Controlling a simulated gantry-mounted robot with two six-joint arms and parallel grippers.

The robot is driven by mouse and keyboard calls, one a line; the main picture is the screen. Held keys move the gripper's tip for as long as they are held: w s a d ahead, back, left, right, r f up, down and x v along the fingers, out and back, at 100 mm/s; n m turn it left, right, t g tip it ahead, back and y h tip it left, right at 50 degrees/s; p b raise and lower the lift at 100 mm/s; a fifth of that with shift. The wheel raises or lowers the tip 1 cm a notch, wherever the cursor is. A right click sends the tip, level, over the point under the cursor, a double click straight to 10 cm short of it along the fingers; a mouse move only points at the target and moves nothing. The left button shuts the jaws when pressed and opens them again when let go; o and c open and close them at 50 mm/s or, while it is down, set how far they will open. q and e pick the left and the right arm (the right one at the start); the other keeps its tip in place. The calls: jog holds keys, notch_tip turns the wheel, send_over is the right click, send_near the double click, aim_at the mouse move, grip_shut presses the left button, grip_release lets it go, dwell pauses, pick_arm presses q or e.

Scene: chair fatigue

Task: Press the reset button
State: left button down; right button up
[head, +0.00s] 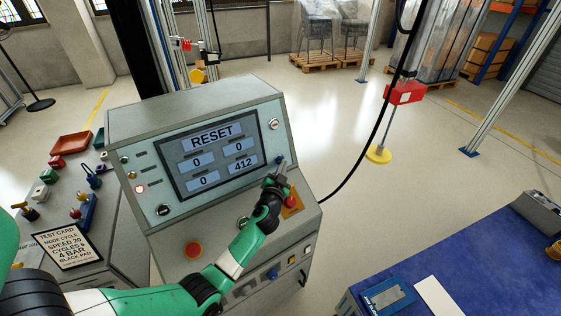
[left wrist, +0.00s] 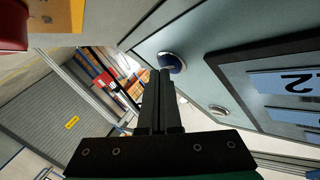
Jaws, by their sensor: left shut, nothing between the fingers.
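The grey control console (head: 190,100) stands in the middle of the head view. Its screen (head: 212,158) reads RESET, with 0, 0, 0 and 412 in boxes. A blue button in a silver ring (left wrist: 172,62) is on the console face beside the screen; in the head view the gripper largely covers it. My left gripper (head: 281,168) is shut and empty, its fingertips at this button. In the left wrist view the closed fingers (left wrist: 160,76) overlap the button's lower edge. I cannot tell whether they touch it. My right gripper is not in view.
A red knob on a yellow plate (head: 291,203) sits just below my left gripper. A red button (head: 194,250) is lower on the console. A side bench with a test card (head: 67,246) stands left, and a blue-topped table (head: 450,255) right.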

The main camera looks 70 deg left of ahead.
pick_arm(q)
jog(key=shift+a+f, duration=0.1)
jog(key=shift+a, duration=0.1)
dwell(0.6)
jog(key=shift+d+r, duration=0.2)
jog(key=shift+d, duration=0.55)
jog(key=shift+w+d+r, duration=0.15)
jog(key=shift+d+r, duration=0.05)
jog(key=shift+d, duration=0.6)
jog(key=shift+w+d+r, duration=0.15)
jog(key=shift+d+r, duration=0.1)
jog(key=shift+d, duration=0.55)
jog(key=shift+w+d+r, duration=0.15)
jog(key=shift+d+r, duration=0.05)
jog(key=shift+d, duration=0.6)
